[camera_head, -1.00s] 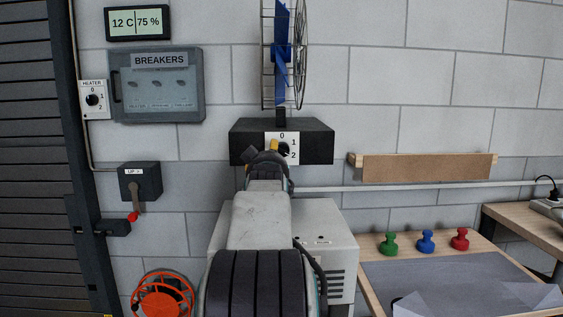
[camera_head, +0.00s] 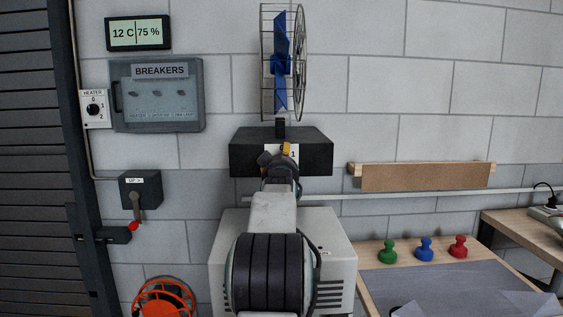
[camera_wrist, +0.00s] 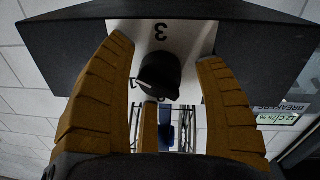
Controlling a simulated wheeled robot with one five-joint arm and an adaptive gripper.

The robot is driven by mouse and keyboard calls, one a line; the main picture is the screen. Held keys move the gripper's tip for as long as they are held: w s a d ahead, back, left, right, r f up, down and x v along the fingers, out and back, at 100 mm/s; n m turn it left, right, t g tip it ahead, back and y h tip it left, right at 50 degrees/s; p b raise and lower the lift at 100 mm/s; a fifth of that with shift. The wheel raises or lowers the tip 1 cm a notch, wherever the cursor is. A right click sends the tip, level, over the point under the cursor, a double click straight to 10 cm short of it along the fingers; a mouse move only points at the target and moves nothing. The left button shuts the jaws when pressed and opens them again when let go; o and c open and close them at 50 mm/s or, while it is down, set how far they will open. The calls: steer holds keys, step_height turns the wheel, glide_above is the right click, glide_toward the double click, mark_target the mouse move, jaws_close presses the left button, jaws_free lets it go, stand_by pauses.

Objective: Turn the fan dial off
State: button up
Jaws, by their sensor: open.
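The fan dial is a black knob (camera_wrist: 159,76) on a white plate (camera_wrist: 193,37) with printed numbers, seen upside down in the wrist view. It sits on the front of the fan's dark box (camera_head: 315,156). My gripper (camera_wrist: 163,68) is open, with its yellow fingers spread around the knob. A gap shows between the knob and the left and right fingers. I cannot tell whether the third finger, below the knob in the picture, touches it. In the head view my gripper (camera_head: 278,156) covers the dial and most of its plate. The knob's setting is unclear.
The blue fan (camera_head: 281,62) in its wire cage stands on the box. A breaker panel (camera_head: 158,95), heater dial (camera_head: 93,109) and lever box (camera_head: 140,188) are on the left wall. A wooden board (camera_head: 425,177) is to the right, above a table with coloured knobs.

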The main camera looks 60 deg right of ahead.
steer(key=shift+o, duration=0.2)
steer(key=c, duration=1.2)
steer(key=shift+c, duration=0.2)
steer(key=shift+b, duration=0.45)
steer(key=shift+f+n+b, duration=0.15)
steer(key=shift+n+b, duration=0.45)
steer(key=shift+b, duration=0.35)
steer(key=shift+n+b, duration=0.7)
steer(key=shift+b, duration=0.25)
steer(key=shift+w+r+n+t+b, duration=0.15)
steer(key=shift+n+b, duration=0.35)
steer(key=shift+n, duration=0.65)
steer(key=shift+s+r+n+t+b, duration=0.15)
steer(key=shift+n+b, duration=0.3)
steer(key=shift+n, duration=0.7)
steer(key=shift+w, duration=0.1)
steer(key=shift+a, duration=0.1)
